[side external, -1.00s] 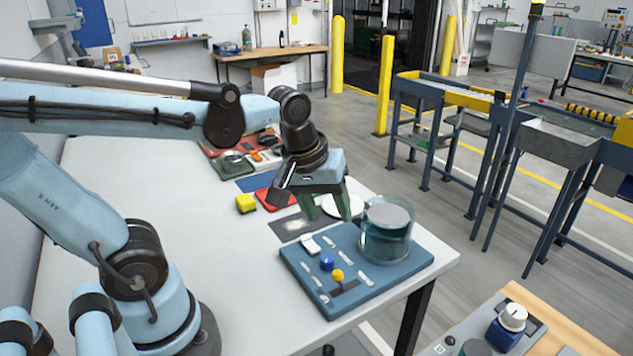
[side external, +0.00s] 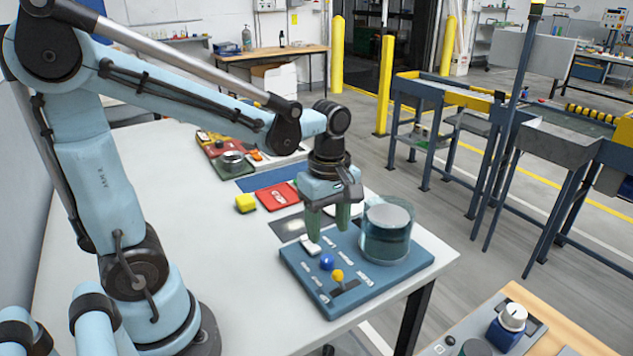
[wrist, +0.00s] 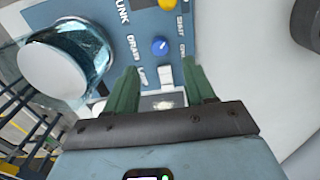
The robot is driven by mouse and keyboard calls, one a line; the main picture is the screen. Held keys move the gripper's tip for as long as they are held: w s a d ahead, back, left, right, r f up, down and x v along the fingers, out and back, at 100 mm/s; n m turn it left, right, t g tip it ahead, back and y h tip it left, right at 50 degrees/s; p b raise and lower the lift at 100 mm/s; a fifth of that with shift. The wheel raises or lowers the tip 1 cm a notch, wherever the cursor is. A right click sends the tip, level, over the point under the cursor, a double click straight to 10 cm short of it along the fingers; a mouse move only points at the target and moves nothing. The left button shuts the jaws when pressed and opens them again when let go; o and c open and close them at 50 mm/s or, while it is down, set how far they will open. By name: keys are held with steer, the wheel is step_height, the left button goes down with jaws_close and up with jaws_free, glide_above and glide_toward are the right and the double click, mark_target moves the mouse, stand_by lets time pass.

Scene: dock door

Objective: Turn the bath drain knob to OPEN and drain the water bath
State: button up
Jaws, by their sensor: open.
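A blue panel (side external: 378,284) lies on the table corner. It bears a glass water bath (side external: 388,245) with a pale round top and dark teal lower part; the bath also shows in the wrist view (wrist: 75,62). A small blue knob (side external: 327,262) sits left of the bath; in the wrist view the blue knob (wrist: 160,46) is beside lettering that reads DRAIN. I cannot read its setting. My gripper (side external: 329,232) points down above the panel's back edge, open and empty. In the wrist view the blue knob lies beyond the gap between the green fingertips (wrist: 160,68).
A yellow knob (side external: 337,275) is close to the blue one. A white rocker-like piece (side external: 310,246) lies by my left finger. A red block (side external: 276,196), yellow block (side external: 246,203) and other devices stand behind. The table's left part is clear.

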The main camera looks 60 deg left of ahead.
mark_target(327, 258)
steer(key=shift+f, duration=3.6)
jaws_close()
